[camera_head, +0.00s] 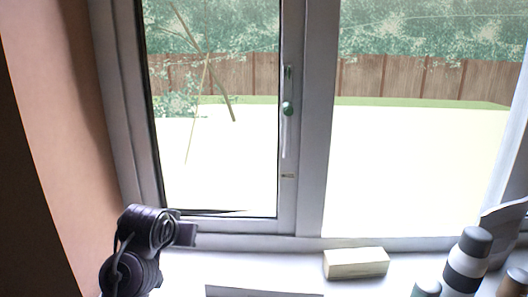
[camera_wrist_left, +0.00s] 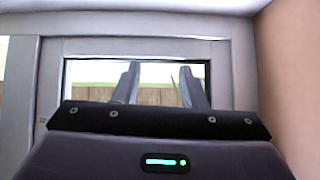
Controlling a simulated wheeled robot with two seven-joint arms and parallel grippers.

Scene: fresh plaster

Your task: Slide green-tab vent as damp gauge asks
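A small green knob (camera_head: 288,108) sits on a pale vertical strip on the window's middle upright in the head view. I cannot tell whether it is the vent's tab or a handle. A small plate (camera_head: 288,176) is lower on the same upright, too small to read. No damp gauge can be made out. My left gripper shows in the left wrist view (camera_wrist_left: 160,76), its two grey fingers apart with nothing between them, facing the window. In the head view my left arm is at the lower left, away from the knob. My right gripper is not seen.
A pale block (camera_head: 356,263) lies on the white sill. A brown wall (camera_head: 50,150) bounds the left. The sill between arm and block is mostly clear.

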